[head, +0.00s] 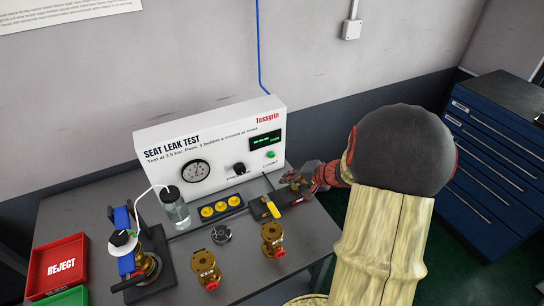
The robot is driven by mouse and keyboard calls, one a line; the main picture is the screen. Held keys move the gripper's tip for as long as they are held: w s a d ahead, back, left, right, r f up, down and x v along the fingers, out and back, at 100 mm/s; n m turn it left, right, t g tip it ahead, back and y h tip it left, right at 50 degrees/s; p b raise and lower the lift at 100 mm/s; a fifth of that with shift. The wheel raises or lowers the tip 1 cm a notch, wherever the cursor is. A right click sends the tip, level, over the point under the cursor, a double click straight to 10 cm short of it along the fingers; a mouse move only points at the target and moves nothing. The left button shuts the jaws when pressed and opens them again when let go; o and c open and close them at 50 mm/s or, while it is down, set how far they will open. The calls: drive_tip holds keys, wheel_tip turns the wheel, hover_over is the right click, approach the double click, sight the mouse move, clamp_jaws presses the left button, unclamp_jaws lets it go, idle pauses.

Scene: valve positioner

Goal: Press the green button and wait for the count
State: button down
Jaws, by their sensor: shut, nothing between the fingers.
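The green button (271,155) is on the lower right of the front of the white seat leak test box (215,165), above the word COUNT. A dark display (267,138) with green characters, too small to read, sits above it. My gripper (287,180) is shut and empty, low at the right end of the box. It appears a little below and to the right of the button, apart from it; my arm comes in from the right. The button's face is in clear view.
A gauge (195,175) and black knob (239,169) share the panel. A bubbler bottle (174,208), a clamped valve (130,245), brass valves (206,268), a yellow-handled tool (271,207) and a red reject tray (57,264) crowd the bench. Blue drawers (495,150) stand right.

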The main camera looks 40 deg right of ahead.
sight(271, 155)
idle(0.3)
drive_tip(key=w+d, duration=0.2)
drive_tip(key=w, duration=0.6)
drive_tip(key=shift+w+p, duration=0.3)
drive_tip(key=shift+p, duration=0.15)
idle(1.2)
drive_tip(key=shift+w+d+b, duration=0.15)
drive_tip(key=shift+w+b, duration=0.25)
drive_tip(key=shift+w+d, duration=0.1)
drive_tip(key=shift+w, duration=0.3)
idle(0.7)
drive_tip(key=shift+s+b, duration=0.1)
drive_tip(key=shift+b, duration=0.2)
drive_tip(key=shift+s+a+b, duration=0.2)
drive_tip(key=shift+s+b, duration=0.2)
drive_tip(key=shift+s, duration=0.35)
